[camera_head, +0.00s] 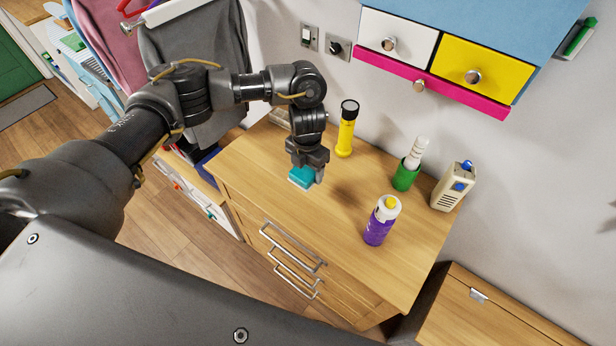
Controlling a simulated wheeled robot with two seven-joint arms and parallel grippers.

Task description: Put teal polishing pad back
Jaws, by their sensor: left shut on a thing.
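The teal polishing pad (302,178) is a small block with a pale lower edge, at the left part of the wooden cabinet top (345,215). My left gripper (306,170) points down from above and is shut on the teal pad. The fingers cover part of the pad. I cannot tell whether its underside touches the wood or is just above it. My right gripper is not in view.
Coloured wall drawers (484,62) hang above. The cabinet top's front is clear.

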